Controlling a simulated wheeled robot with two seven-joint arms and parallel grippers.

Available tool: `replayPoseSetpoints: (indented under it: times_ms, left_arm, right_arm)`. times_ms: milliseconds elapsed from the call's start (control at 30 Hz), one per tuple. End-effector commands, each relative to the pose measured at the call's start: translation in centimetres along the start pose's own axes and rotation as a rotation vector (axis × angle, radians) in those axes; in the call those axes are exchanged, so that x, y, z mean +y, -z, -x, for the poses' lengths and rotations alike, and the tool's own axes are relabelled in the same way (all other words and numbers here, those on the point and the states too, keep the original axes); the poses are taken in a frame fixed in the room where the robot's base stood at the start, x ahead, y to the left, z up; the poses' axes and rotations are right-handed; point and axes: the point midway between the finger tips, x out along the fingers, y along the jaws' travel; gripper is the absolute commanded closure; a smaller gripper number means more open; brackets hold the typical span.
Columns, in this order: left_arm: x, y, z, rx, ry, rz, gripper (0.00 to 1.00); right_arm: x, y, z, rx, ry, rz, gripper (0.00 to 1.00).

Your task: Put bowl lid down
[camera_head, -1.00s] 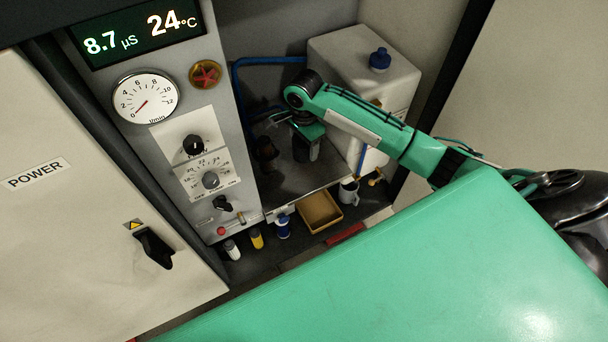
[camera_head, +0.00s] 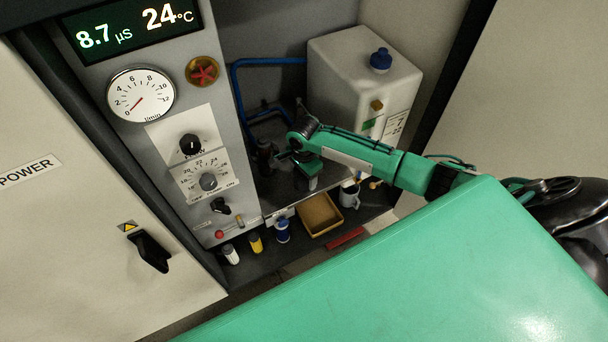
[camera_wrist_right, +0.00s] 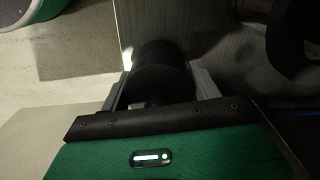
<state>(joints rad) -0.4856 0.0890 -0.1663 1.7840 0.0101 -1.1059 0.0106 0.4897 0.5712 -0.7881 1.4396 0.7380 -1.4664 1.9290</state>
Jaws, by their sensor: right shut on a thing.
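My right gripper (camera_head: 311,182) reaches in from the right over the shelf in the cabinet and points down. In the right wrist view its two fingers (camera_wrist_right: 163,98) stand on either side of a dark, round, cylindrical piece, the bowl lid (camera_wrist_right: 158,72), and are shut on it. The lid is in deep shadow, and whether its far end touches the surface cannot be told. In the head view the lid is mostly hidden by the gripper. My left gripper is not in view.
A dark upright fitting (camera_head: 265,155) stands left of the gripper near blue pipes (camera_head: 237,95). A white tank with a blue cap (camera_head: 350,75) stands behind. A tan tray (camera_head: 320,214), a mug (camera_head: 349,194) and small bottles (camera_head: 256,242) sit at the lower front.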

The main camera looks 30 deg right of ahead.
Motion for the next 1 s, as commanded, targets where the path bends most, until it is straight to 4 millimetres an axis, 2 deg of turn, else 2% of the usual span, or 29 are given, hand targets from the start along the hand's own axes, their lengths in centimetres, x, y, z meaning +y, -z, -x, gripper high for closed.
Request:
replayPoseSetpoints:
  times_ms: [267, 300, 367, 400, 767, 867, 1000]
  left_arm:
    - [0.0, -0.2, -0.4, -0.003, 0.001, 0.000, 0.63]
    - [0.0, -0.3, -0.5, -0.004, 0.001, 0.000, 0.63]
    - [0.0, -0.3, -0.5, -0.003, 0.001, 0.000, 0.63]
    - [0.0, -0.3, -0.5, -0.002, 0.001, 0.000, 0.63]
    - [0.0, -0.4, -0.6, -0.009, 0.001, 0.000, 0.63]
    - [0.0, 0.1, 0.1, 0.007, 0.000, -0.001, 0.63]
    - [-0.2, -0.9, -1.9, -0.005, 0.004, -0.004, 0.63]
  right_arm:
    - [0.0, 0.0, -0.2, 0.000, -0.001, 0.000, 0.59]
    - [0.0, 0.0, -0.2, 0.000, 0.000, 0.000, 0.29]
    - [0.0, 0.0, -0.2, 0.000, 0.000, 0.000, 0.17]
    - [0.0, 0.0, -0.2, 0.000, 0.000, 0.000, 0.15]
    - [0.0, 0.0, 0.1, 0.000, 0.001, 0.001, 0.15]
    - [-0.1, -0.1, 1.8, -0.001, 0.002, 0.002, 0.15]
    - [-0.1, 0.0, 4.9, -0.001, 0.002, 0.002, 0.15]
